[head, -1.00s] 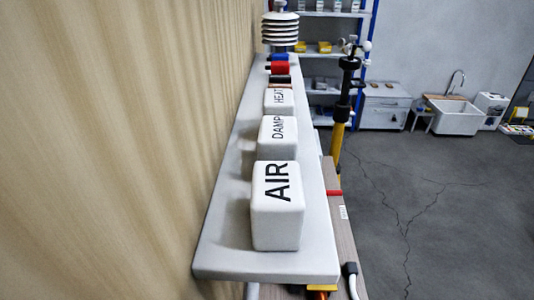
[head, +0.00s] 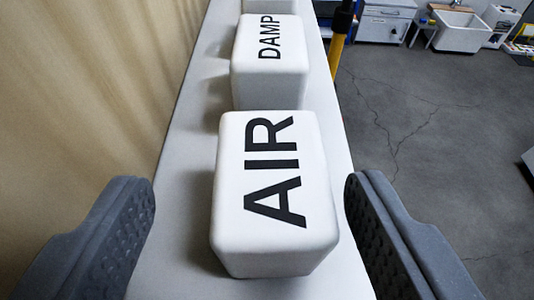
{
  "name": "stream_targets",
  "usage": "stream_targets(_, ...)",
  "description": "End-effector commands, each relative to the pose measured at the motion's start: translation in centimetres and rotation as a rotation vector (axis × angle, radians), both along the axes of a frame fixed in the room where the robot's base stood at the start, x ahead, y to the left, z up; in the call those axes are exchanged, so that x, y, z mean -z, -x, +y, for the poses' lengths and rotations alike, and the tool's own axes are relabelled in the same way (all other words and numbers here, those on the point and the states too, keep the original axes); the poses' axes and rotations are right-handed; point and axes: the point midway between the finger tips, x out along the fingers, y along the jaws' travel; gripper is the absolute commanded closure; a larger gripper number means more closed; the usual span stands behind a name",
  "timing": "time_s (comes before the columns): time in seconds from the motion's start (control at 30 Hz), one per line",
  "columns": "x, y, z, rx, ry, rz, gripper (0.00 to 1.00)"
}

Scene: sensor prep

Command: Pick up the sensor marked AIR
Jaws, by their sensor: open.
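The sensor marked AIR (head: 272,200) is a white rounded block with large black letters on its top. It stands on a narrow white shelf (head: 185,160), close in front of me. My gripper (head: 252,205) is open, with one dark grey padded finger on each side of the AIR block. There is a visible gap between each finger and the block, and I see no contact. The lower parts of both fingers are cut off by the picture edge.
The white block marked DAMP (head: 270,60) stands just behind the AIR block, with part of another white block (head: 270,5) beyond. A beige corrugated wall (head: 90,90) runs along the left. A black and yellow pole (head: 337,45) stands right of the shelf, above open grey floor.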

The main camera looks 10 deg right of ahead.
Motion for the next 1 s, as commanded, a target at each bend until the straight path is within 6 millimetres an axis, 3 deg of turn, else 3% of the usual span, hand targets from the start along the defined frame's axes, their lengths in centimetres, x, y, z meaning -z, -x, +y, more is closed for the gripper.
stream_targets(0.4,1.5,-4.4,-1.0,0.003,0.001,0.001,0.38)
stream_targets(0.73,1.7,-4.9,-1.1,0.003,0.001,-0.001,0.38)
stream_targets(0.77,1.7,-4.9,-1.1,0.003,0.001,-0.001,0.44)
stream_targets(0.9,1.7,-4.9,-1.0,0.003,0.001,0.000,0.83)
stream_targets(0.93,1.7,-4.9,-1.0,0.002,0.001,0.000,0.88)
stream_targets(1.0,1.7,-4.9,-1.0,0.002,0.001,0.000,0.87)
